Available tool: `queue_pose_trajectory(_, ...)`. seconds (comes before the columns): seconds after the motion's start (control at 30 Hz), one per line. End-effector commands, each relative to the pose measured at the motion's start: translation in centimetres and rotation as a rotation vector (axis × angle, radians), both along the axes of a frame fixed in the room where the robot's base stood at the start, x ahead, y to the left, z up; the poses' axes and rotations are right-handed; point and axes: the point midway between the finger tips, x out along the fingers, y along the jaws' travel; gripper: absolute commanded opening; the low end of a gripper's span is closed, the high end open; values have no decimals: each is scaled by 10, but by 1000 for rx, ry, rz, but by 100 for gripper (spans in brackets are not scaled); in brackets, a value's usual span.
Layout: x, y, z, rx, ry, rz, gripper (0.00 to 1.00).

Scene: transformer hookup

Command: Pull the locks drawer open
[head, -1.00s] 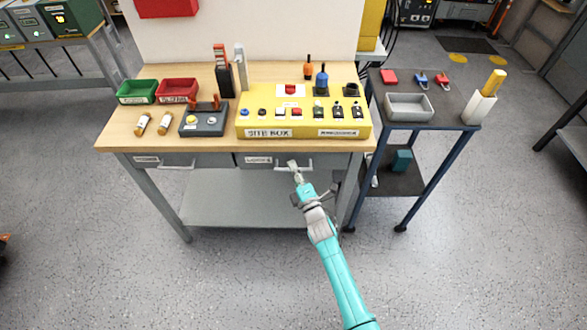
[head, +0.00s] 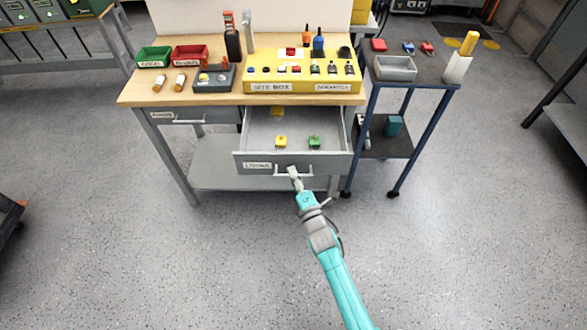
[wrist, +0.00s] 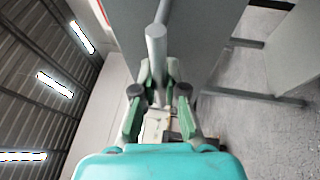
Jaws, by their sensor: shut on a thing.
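The locks drawer (head: 345,160) is the grey right-hand drawer under the workbench, and it stands pulled well out. Its front carries a white label, too small to read surely. Inside lie a yellow padlock (head: 281,142), a green padlock (head: 314,142) and another yellow item (head: 277,111) further back. My gripper (head: 293,171) is at the drawer front, shut on the drawer's bar handle (head: 312,175). In the wrist view the gripper (wrist: 158,90) has its fingers on either side of the grey handle bar (wrist: 157,45).
A second grey drawer (head: 180,117) at the left is shut. The yellow site box (head: 300,87) and a small grey control box (head: 214,84) stand on the wooden benchtop (head: 140,92). A side cart (head: 433,85) with a grey tray (head: 395,68) is at the right. The floor in front is clear.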

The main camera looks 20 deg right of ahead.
Motion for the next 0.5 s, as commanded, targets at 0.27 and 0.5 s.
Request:
queue_pose_trajectory(0.27, -39, 12, -1, 0, 3, 0, 0)
queue_pose_trajectory(0.5, -54, 17, -1, 1, 2, 0, 0)
